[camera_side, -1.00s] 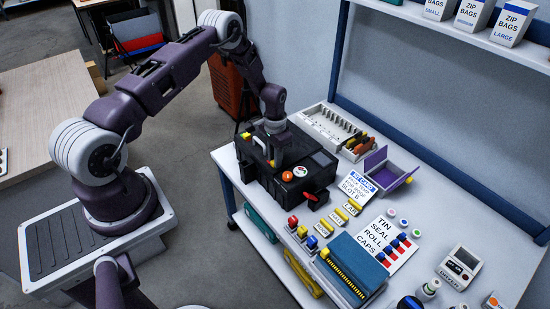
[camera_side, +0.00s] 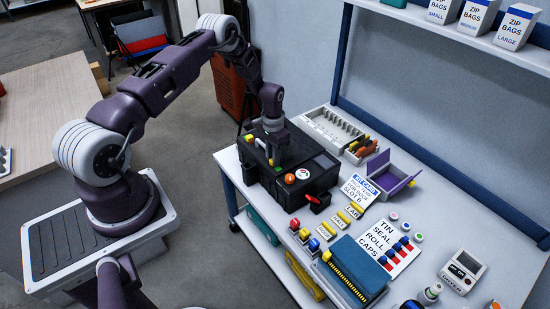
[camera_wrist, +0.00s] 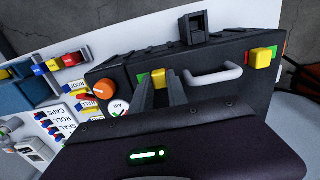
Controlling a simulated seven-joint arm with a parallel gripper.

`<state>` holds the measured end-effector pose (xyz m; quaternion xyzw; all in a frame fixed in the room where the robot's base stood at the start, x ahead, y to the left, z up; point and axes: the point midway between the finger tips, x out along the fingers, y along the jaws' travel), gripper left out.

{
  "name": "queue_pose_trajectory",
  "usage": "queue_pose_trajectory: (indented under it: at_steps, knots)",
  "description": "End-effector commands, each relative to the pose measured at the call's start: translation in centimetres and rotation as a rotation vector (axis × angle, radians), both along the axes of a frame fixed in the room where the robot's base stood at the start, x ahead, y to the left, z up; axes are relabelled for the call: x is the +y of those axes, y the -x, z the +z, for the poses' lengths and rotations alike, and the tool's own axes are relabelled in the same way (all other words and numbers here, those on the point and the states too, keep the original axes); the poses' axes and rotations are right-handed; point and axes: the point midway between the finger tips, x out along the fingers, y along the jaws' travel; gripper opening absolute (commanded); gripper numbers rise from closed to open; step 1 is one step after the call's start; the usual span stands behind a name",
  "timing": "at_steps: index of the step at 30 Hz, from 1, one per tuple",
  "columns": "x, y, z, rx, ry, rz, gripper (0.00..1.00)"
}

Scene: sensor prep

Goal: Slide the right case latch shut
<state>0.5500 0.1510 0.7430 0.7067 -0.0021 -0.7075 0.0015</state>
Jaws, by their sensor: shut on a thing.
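The black case (camera_side: 318,163) stands on the white bench, lid closed. It has two yellow latches on its top edge, also seen in the wrist view. My gripper (camera_wrist: 161,92) points down at one yellow latch (camera_wrist: 159,77), with a finger on each side of it. The jaws are shut on this latch. A green patch shows just left of it in the wrist view. The other yellow latch (camera_wrist: 263,57) is apart, beyond the grey handle (camera_wrist: 214,76); in the side view this other latch (camera_side: 249,138) is at the case's left end. My fingers partly hide the held latch.
An orange knob (camera_wrist: 104,89) and a round white AIR dial (camera_wrist: 120,107) sit on the case near my gripper. A red knob (camera_side: 313,199) is on the case's front. A parts tray (camera_side: 330,126) and purple box (camera_side: 385,172) stand behind. Labels and blue binders lie right.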

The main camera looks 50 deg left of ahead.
Motion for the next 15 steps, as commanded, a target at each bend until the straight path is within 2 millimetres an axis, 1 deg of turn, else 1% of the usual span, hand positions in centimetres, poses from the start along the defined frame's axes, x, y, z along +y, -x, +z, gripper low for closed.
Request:
queue_pose_trajectory:
  at_steps: [1, 2, 3, 4, 5, 11, 13, 15]
  knots:
    - [0.5, 0.0, 0.0, -0.002, -0.009, 0.002, 0.0]
    - [0.6, 0.0, 0.0, -0.002, -0.01, 0.002, 0.25]
    - [0.6, 0.0, 0.0, -0.002, -0.01, 0.002, 0.33]
    - [0.6, 0.0, 0.0, -0.002, -0.01, 0.002, 0.39]
    - [0.5, 0.0, 0.0, -0.002, -0.009, 0.002, 0.42]
    - [0.5, 0.0, 0.1, -0.003, -0.009, 0.002, 0.42]
    - [0.5, 0.0, 0.6, -0.003, -0.009, 0.002, 0.42]
    - [0.5, -0.1, 1.9, -0.006, -0.01, 0.002, 0.42]
